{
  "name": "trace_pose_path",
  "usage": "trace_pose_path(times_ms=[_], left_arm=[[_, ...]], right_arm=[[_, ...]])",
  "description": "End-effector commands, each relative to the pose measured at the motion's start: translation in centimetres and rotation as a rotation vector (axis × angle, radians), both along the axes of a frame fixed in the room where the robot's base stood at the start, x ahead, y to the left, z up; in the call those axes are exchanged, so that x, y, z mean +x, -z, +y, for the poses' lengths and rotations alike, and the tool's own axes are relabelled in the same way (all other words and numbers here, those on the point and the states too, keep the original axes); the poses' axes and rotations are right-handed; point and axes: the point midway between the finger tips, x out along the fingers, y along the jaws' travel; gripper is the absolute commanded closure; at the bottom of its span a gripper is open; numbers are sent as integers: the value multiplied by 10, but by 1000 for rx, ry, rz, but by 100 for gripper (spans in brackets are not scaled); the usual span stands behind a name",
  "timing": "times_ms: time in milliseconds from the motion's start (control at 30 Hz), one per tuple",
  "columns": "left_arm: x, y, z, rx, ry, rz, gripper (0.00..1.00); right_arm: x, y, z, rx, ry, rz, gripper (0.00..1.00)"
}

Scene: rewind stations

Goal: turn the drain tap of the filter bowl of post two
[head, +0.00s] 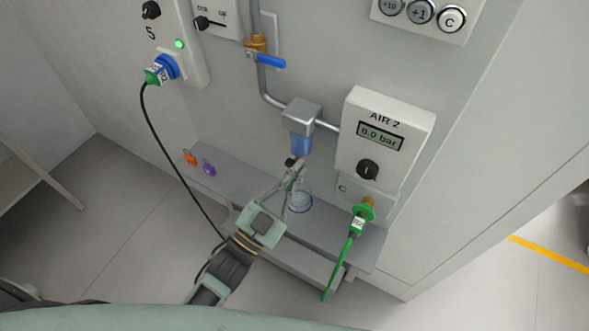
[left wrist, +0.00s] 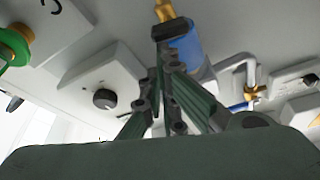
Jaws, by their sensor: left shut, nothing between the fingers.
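The filter bowl (head: 300,144) is blue and hangs under a grey square head on the pipe. Its drain tap (head: 291,162), a dark knob with a brass part, is at the bottom of the bowl. My left gripper (head: 297,168) is shut and empty, its fingertips right by the tap. In the left wrist view the gripper (left wrist: 165,68) points up at the bowl (left wrist: 188,48), with the tap (left wrist: 170,30) just beyond the fingertips. I cannot tell whether the fingertips touch the tap. My right gripper is not in view.
A clear cup (head: 300,201) stands on the grey shelf (head: 335,232) below the bowl. The AIR 2 panel (head: 384,139) reads 0.0 bar, with a green hose (head: 352,240) plugged in beneath. A blue-handled valve (head: 268,61) is above. A black cable (head: 165,150) hangs at left.

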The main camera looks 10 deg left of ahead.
Motion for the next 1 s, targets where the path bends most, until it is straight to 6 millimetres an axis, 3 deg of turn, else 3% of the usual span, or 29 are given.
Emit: trace_pose_path(times_ms=[1000], left_arm=[[-3,14,-9,380,1,-135,100]], right_arm=[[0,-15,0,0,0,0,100]])
